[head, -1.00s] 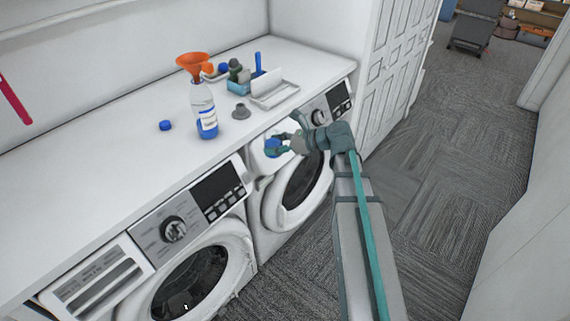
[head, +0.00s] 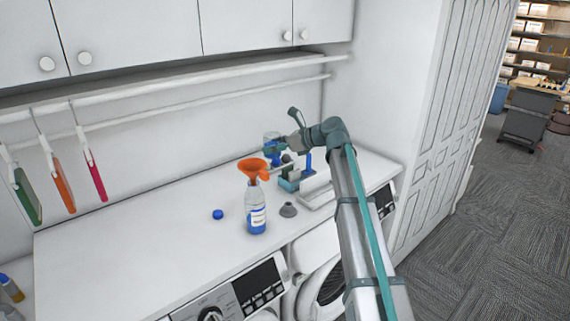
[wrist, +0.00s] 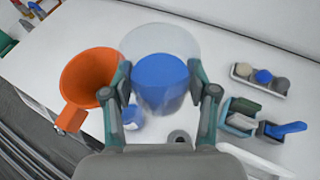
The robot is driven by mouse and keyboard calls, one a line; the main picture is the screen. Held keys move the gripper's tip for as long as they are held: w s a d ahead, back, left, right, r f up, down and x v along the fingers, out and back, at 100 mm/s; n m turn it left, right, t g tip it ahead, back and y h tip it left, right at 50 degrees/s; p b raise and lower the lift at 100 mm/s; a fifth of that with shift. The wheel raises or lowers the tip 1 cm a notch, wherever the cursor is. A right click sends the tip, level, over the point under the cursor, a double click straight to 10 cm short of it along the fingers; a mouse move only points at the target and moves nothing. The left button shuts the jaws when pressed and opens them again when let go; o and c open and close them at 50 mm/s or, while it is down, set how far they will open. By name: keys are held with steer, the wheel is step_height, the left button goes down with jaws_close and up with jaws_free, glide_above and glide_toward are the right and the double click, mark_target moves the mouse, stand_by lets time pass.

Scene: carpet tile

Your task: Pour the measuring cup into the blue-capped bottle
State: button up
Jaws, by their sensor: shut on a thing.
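My gripper (head: 283,144) is shut on the clear measuring cup (head: 270,147), which has blue contents. In the wrist view the cup (wrist: 162,85) sits between both fingers, its clear rim showing. The cup looks roughly upright and is above the counter. The bottle (head: 256,212) stands upright on the counter, clear with a blue lower part and a white label. An orange funnel (head: 251,171) sits in its mouth; in the wrist view the funnel (wrist: 90,75) is left of the cup, apart from it. The blue cap (head: 218,214) lies on the counter left of the bottle.
A small grey funnel-like piece (head: 288,211) sits right of the bottle. A teal caddy (head: 289,184) and a white tray (head: 318,194) stand farther right. A hanging rail (head: 150,113) and cupboards (head: 130,30) are above the counter.

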steer(key=shift+w+a+r, duration=0.15)
steer(key=shift+a+r, duration=0.05)
steer(key=shift+r, duration=0.25)
steer(key=shift+w+a+r, duration=0.15)
steer(key=shift+a+r, duration=0.05)
steer(key=shift+r, duration=0.2)
steer(key=shift+s+a+r+n+t+h, duration=0.35)
steer(key=shift+s+a+n+t+h, duration=0.15)
steer(key=shift+n, duration=0.3)
steer(key=shift+s+a+r+n+t+h, duration=0.35)
steer(key=shift+s+n+t, duration=0.25)
steer(key=shift+n, duration=0.2)
steer(key=shift+s+a+n+t+h+b, duration=0.15)
steer(key=shift+n+t+h+b, duration=0.2)
steer(key=shift+n+b, duration=0.35)
steer(key=shift+s+b, duration=0.1)
steer(key=shift+b, duration=0.35)
steer(key=shift+n+t+h+b, duration=0.4)
steer(key=shift+n+t+b, duration=0.6)
steer(key=shift+b, duration=1.45)
steer(key=shift+r, duration=0.15)
steer(key=shift+s+a+f+n+t+h+b, duration=0.15)
steer(key=shift+n+t+b, duration=0.25)
steer(key=shift+n+b, duration=0.4)
steer(key=shift+w+d+f+n+t+h+b, duration=0.15)
steer(key=shift+n+t+h+b, duration=0.15)
steer(key=shift+n+b, duration=0.45)
